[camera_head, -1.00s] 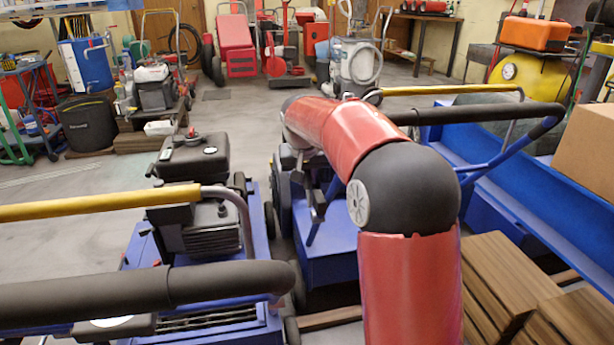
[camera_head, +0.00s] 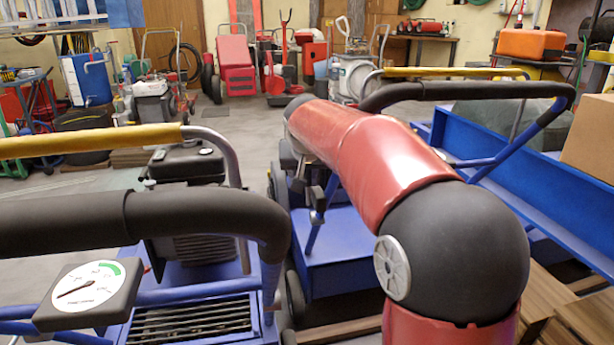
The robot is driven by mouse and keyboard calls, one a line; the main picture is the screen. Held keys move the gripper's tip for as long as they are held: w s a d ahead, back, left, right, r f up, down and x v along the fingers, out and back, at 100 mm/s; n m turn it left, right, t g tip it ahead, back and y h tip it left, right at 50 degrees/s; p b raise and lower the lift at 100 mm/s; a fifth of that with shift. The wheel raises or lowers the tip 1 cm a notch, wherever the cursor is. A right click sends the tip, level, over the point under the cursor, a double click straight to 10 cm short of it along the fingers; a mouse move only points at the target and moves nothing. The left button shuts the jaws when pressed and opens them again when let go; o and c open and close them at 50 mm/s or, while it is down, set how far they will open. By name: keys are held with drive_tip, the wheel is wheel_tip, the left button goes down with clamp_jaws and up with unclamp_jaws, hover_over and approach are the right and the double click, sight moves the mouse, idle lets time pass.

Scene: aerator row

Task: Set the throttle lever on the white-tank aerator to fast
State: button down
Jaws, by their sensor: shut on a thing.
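A blue-framed aerator (camera_head: 345,235) stands behind my red arm, which hides much of it, including any tank or throttle lever. Its black handle grip (camera_head: 470,90) shows at the upper right. A dark block (camera_head: 318,198) shows beside the arm by a blue post; I cannot tell what it is. A nearer aerator (camera_head: 190,310) at the left has a dark tank (camera_head: 187,163) and a white throttle-type dial (camera_head: 88,287) with a green arc, by its handle. No white tank can be made out on either. My gripper cannot be made out beyond the arm.
The near aerator's yellow bar (camera_head: 90,140) and black grip (camera_head: 130,222) cross the left foreground. A blue trough-like body (camera_head: 540,190), a cardboard box (camera_head: 592,140) and wooden pallets (camera_head: 545,300) crowd the right. Open floor (camera_head: 250,125) lies behind the aerators.

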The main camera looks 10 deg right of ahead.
drive_tip(key=c, duration=1.3)
unclamp_jaws()
drive_tip(key=shift+r, duration=0.1)
drive_tip(key=p+v, duration=0.1)
drive_tip(key=v, duration=0.6)
drive_tip(key=shift+s+r, duration=0.25)
